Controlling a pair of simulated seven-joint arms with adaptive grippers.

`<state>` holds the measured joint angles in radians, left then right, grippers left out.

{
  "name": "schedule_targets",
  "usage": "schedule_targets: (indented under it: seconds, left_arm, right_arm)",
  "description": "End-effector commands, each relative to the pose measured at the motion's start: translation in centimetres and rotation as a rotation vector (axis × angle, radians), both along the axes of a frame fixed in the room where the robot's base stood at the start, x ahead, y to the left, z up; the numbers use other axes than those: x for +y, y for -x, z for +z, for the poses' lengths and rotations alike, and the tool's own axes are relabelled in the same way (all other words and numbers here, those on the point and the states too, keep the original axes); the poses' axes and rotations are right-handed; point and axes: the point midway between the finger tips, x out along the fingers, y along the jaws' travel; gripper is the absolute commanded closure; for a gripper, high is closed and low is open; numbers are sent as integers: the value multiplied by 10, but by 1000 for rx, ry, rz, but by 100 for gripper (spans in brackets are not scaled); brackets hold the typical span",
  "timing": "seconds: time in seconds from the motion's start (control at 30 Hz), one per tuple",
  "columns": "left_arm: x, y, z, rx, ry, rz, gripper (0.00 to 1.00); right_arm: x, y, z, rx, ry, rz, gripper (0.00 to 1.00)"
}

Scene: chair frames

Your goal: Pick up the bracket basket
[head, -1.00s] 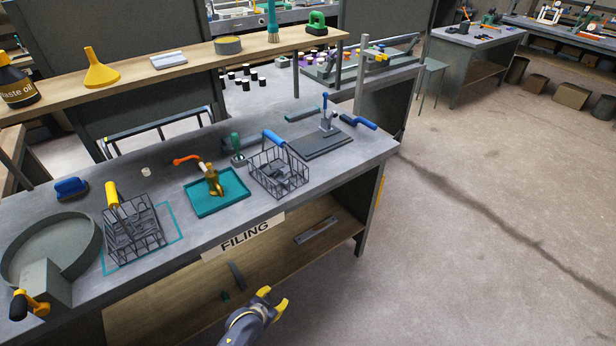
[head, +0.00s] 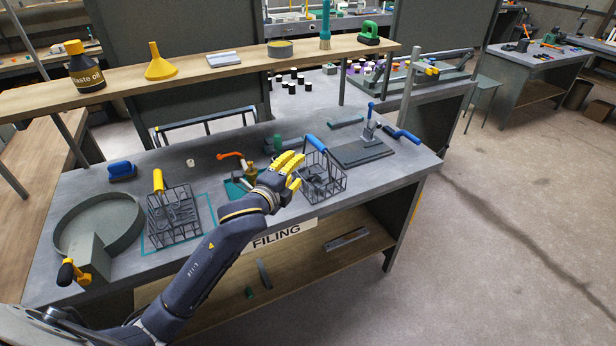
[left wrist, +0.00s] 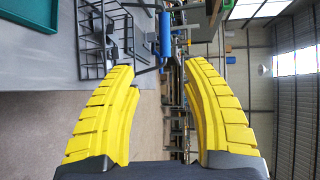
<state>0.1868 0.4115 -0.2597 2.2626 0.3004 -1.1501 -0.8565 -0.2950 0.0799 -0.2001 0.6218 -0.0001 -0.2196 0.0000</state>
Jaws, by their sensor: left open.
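Two black wire baskets holding grey metal parts stand on the bench in the head view. One basket with a blue handle (head: 322,182) is right of centre; one with a yellow handle (head: 175,218) is at left. I cannot tell surely from the parts which is the bracket basket. My left gripper (head: 292,172) is open and empty, just left of the blue-handled basket, its yellow fingers close to the wire rim. In the left wrist view the wire basket (left wrist: 92,42) and its blue handle (left wrist: 165,30) lie beyond the fingers. My right gripper is not in view.
A teal tray (head: 236,187) is partly hidden behind my left arm. A grey plate with a blue-handled clamp (head: 368,150) lies right of the basket. A round grey pan (head: 98,225) stands at left. A shelf (head: 200,78) runs above the bench's back.

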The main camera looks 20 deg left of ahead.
Motion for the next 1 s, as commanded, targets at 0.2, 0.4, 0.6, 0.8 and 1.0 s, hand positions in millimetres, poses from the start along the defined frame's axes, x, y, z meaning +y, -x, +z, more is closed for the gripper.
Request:
schedule_targets:
  seconds: [0.2, 0.4, 0.6, 0.8, 1.0]
  left_arm:
    - [2, -16, 10, -23, -55, 1, 53]
    - [-1, -52, 4, -21, -53, 1, 53]
    - [-4, -86, -2, -21, -51, 1, 53]
    - [-6, -109, -6, -21, -51, 1, 53]
    - [-7, -117, -8, -22, -51, 0, 53]
  right_arm:
    - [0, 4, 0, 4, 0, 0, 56]
    - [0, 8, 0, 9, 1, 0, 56]
    - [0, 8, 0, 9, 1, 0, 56]
    - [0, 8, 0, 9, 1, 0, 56]
    - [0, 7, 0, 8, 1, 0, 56]
